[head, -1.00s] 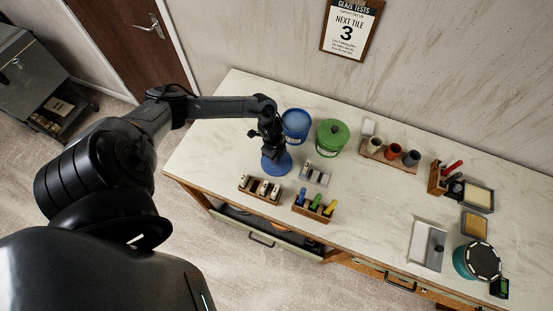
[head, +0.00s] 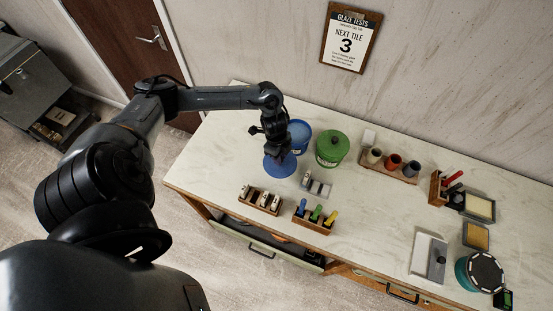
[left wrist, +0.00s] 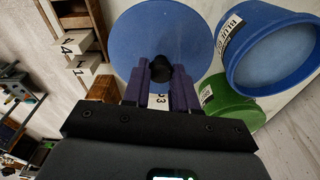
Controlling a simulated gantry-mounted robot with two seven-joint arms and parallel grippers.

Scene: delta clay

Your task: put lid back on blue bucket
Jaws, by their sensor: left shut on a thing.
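The blue bucket (head: 299,136) stands open on the table at the back left. In the left wrist view the blue bucket (left wrist: 268,50) shows at the upper right with a white label and pale blue contents. The round blue lid (head: 279,166) is in front of the bucket, apart from it. In the left wrist view the blue lid (left wrist: 150,30) fills the upper middle. My left gripper (head: 277,152) is shut on the lid's dark knob, which sits between its purple fingertips (left wrist: 172,75). My right gripper is out of view.
In front are a grey tray (head: 316,186), a wooden block rack (head: 260,201) and a wooden rack with coloured tools (head: 314,217). A cup rack (head: 390,164) stands to the right. The table's left end is clear.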

